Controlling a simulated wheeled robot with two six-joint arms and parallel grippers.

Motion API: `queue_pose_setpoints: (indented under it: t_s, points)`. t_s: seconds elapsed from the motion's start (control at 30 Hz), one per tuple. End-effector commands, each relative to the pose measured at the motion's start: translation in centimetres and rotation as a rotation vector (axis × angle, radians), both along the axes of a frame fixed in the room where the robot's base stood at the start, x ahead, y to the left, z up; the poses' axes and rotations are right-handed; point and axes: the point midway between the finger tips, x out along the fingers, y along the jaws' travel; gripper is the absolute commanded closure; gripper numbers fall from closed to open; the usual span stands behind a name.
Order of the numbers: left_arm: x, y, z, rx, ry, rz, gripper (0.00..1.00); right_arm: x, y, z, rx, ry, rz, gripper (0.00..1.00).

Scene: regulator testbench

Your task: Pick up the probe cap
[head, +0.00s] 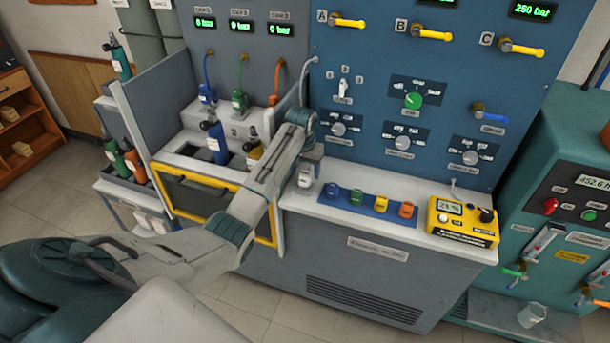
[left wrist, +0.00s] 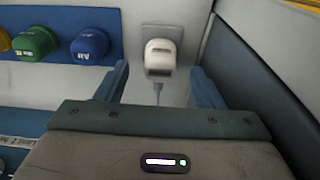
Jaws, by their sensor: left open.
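The white probe cap (head: 305,181) sits at the left end of the white bench ledge, left of the blue strip. In the left wrist view the probe cap (left wrist: 160,56) is a rounded white piece on a pale grey square, with a thin cable beside it. My left gripper (head: 309,163) is right above and behind the cap in the head view, partly hidden by its own wrist. In the left wrist view my left gripper (left wrist: 160,84) is open, its two blue fingers apart with the cap seen between and beyond them. My right gripper is not in view.
A blue strip (head: 369,212) beside the cap holds several coloured caps. A yellow meter box (head: 463,222) stands further right on the ledge. Left are a yellow-framed test chamber (head: 277,222) and gas cylinders. The blue panel (head: 360,160) rises behind the ledge.

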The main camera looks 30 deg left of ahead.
Motion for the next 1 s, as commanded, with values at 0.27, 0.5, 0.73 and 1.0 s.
queue_pose_setpoints:
  t_s: [0.27,0.5,0.73,1.0]
  points:
    - [0.3,0.0,-2.7,-0.001,0.0,-0.001,0.38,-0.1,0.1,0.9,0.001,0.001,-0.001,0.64]
    - [0.3,0.0,-2.7,-0.001,-0.001,-0.001,0.48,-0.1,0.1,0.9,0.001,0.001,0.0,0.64]
    - [0.3,0.1,-2.7,0.0,-0.001,-0.001,0.88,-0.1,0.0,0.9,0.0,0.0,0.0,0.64]
    - [0.3,0.1,-2.6,0.001,-0.002,-0.001,0.88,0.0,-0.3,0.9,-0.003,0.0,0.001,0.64]
